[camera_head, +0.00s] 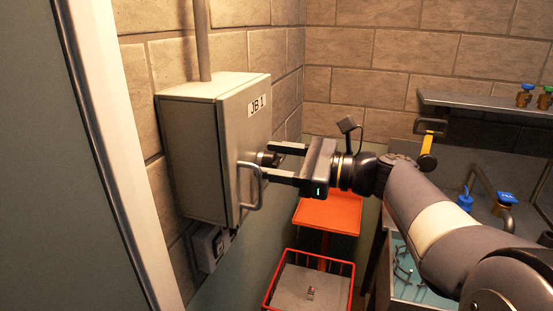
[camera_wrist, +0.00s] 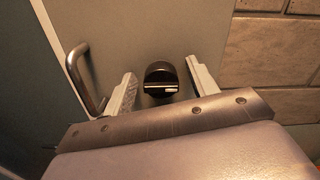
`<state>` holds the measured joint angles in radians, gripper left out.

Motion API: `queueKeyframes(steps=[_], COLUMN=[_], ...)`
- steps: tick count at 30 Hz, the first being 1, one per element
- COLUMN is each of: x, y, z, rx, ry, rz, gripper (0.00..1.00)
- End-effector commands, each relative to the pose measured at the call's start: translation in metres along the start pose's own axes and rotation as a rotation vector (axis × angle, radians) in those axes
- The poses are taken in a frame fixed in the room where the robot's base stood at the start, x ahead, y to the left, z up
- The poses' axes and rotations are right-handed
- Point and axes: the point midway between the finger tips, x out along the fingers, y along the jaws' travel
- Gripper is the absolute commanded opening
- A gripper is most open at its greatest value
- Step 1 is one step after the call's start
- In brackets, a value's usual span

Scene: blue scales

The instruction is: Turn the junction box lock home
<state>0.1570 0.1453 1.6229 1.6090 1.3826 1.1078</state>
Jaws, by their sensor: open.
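The junction box (camera_head: 200,145) is a grey metal case on the brick wall at left, with a label reading JB 1 on its door. The door looks shut. A dark round lock knob (camera_wrist: 161,79) sits on the door face, and it also shows in the head view (camera_head: 267,159). My gripper (camera_head: 268,163) is open, its two fingers pointing at the door. In the wrist view the fingers (camera_wrist: 161,88) stand on either side of the knob, with a gap on each side. Whether the fingertips overlap the knob in depth is hard to tell.
A bent door handle (camera_head: 250,187) stands out beside the lower finger; it also shows in the wrist view (camera_wrist: 82,78). A small grey box (camera_head: 209,246) hangs below. An orange stand (camera_head: 328,213) and a red-rimmed crate (camera_head: 349,268) are below my gripper. A shelf (camera_head: 480,103) is at right.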

Motion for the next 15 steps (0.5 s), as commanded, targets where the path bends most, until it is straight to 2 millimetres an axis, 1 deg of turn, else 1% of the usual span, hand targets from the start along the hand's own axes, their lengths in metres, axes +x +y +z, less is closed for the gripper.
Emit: queueKeyframes(steps=[3, 15], x=[-0.0001, -0.0003], y=[0.0, 0.0001], z=[-0.0001, 0.0], rx=[0.0, 0.0], ry=[0.0, 0.0], rz=[0.0, 0.001], gripper=[0.54, 0.22])
